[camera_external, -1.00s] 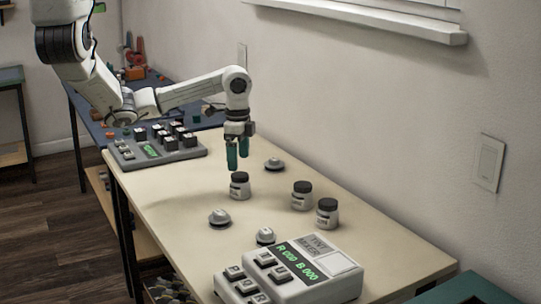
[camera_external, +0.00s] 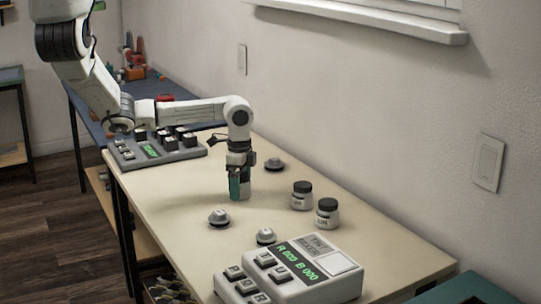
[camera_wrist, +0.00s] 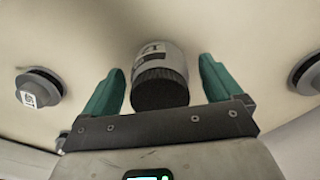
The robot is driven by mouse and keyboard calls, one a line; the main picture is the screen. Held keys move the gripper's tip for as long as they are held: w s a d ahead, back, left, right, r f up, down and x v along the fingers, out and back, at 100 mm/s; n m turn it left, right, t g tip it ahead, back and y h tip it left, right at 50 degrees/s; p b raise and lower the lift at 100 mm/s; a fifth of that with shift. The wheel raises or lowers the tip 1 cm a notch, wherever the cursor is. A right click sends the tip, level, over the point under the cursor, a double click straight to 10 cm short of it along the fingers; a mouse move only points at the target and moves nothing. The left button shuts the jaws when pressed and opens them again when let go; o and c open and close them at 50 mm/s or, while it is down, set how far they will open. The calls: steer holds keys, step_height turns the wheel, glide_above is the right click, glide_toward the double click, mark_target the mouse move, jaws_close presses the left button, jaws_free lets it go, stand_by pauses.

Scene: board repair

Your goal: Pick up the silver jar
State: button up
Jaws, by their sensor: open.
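A silver jar with a dark ribbed lid and a label stands between my fingers in the wrist view (camera_wrist: 160,75). In the external view my gripper (camera_external: 240,188) is lowered around this jar and mostly hides it. My gripper's green fingers (camera_wrist: 160,88) are open, one on each side of the jar, with a gap visible on both sides. Two more silver jars with dark lids, one (camera_external: 302,196) and another nearer the camera (camera_external: 327,214), stand upright to the right of my gripper.
Grey knobs lie around: one behind (camera_external: 274,164), one at front left (camera_external: 219,217), one near the front (camera_external: 266,236). A tint mixer box (camera_external: 318,262) stands at the table's near end. A keyed panel (camera_external: 180,152) stands at the far end. The wall borders the right side.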

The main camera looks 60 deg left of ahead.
steer(key=c, duration=1.2)
steer(key=shift+r, duration=0.15)
steer(key=shift+c, duration=0.2)
steer(key=shift+r, duration=0.6)
steer(key=s+d+r, duration=0.1)
steer(key=s+r, duration=1)
steer(key=s, duration=0.2)
steer(key=shift+s+d+r+b, duration=0.25)
steer(key=shift+s+b, duration=0.1)
